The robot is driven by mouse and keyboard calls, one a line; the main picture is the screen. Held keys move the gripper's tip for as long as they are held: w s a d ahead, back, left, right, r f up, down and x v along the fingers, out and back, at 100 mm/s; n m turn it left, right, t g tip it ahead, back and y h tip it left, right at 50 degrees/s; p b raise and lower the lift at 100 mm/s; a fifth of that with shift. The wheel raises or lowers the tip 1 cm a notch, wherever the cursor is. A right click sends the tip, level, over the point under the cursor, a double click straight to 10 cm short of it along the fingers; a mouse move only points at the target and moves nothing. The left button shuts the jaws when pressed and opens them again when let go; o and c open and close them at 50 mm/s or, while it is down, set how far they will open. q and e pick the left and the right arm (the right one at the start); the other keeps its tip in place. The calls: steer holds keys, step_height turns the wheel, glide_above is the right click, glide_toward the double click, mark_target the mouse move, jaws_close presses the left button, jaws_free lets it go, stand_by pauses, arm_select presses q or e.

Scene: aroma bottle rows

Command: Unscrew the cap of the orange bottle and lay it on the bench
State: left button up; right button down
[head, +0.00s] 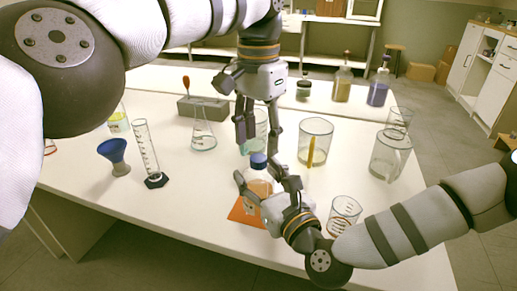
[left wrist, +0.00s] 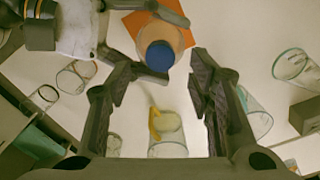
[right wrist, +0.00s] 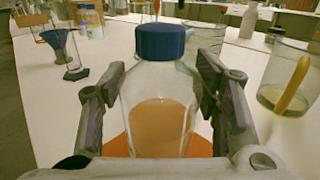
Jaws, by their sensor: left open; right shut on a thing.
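The orange bottle (head: 258,184) is clear glass with orange liquid and stands upright on an orange mat (head: 243,213) near the bench's front. Its blue cap (head: 258,161) is on its neck; the cap also shows in the right wrist view (right wrist: 160,42) and the left wrist view (left wrist: 160,56). My right gripper (head: 262,187) is shut on the bottle's body from the front right, fingers on both sides. My left gripper (head: 258,132) points down above and just behind the cap, open and empty, apart from the cap. The white bench (head: 190,205) is bare left of the mat.
A beaker with a yellow stick (head: 315,140), a glass jug (head: 390,153) and a small beaker (head: 343,213) stand to the right. A flask (head: 203,135), a cylinder (head: 147,150) and a blue funnel (head: 113,152) stand left. Another beaker stands behind my left gripper.

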steer(key=shift+c, duration=2.4)
jaws_free()
